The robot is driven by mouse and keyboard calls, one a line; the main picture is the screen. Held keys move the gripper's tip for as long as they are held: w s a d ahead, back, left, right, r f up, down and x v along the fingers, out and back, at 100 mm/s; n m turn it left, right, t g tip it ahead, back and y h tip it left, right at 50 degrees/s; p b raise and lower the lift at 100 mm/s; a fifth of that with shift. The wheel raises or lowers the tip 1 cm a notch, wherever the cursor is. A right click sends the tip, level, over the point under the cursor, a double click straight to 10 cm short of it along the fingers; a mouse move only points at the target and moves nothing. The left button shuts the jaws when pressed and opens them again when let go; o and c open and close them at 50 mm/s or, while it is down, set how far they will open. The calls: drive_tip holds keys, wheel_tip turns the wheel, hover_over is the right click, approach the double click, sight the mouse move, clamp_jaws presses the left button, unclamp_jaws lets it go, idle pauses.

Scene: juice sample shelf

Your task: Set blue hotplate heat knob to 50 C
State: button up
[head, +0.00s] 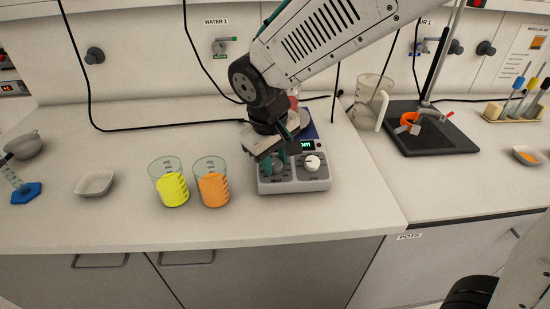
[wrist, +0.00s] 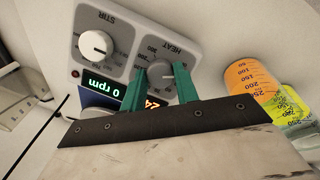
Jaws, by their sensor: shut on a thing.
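The blue hotplate (head: 322,183) stands on the bench with its light grey control panel facing front; the panel also shows in the wrist view (wrist: 195,28). The HEAT knob (wrist: 160,70) sits between the green fingers of my gripper (wrist: 161,72), which is shut on it. In the head view my gripper (head: 277,163) comes down over the left side of the panel and mostly hides this knob. The white STIR knob (head: 312,163) is clear of the gripper. The display (wrist: 103,87) reads 0 rpm; an orange readout starting with 24 (wrist: 153,102) is partly hidden by my finger.
A beaker of yellow liquid (head: 172,190) and a beaker of orange liquid (head: 211,189) stand just left of the hotplate. A white dish (head: 94,183) is further left. A clear jug (head: 366,105) and a dark stand base (head: 425,140) are to the right. The bench front is clear.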

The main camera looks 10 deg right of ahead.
sight(276, 169)
drive_tip(key=m, duration=0.4)
drive_tip(key=shift+y, duration=0.4)
drive_tip(key=shift+r+m+y, duration=0.1)
drive_tip(key=shift+m+y, duration=0.2)
drive_tip(key=shift+m, duration=1.4)
drive_tip(key=shift+w+m, duration=0.1)
drive_tip(key=shift+m, duration=0.2)
drive_tip(key=o, duration=1)
drive_tip(key=shift+c, duration=0.2)
drive_tip(key=r, duration=0.5)
drive_tip(key=s+r, duration=0.1)
drive_tip(key=r, duration=0.1)
drive_tip(key=shift+s+d+r, duration=0.1)
drive_tip(key=shift+r, duration=0.25)
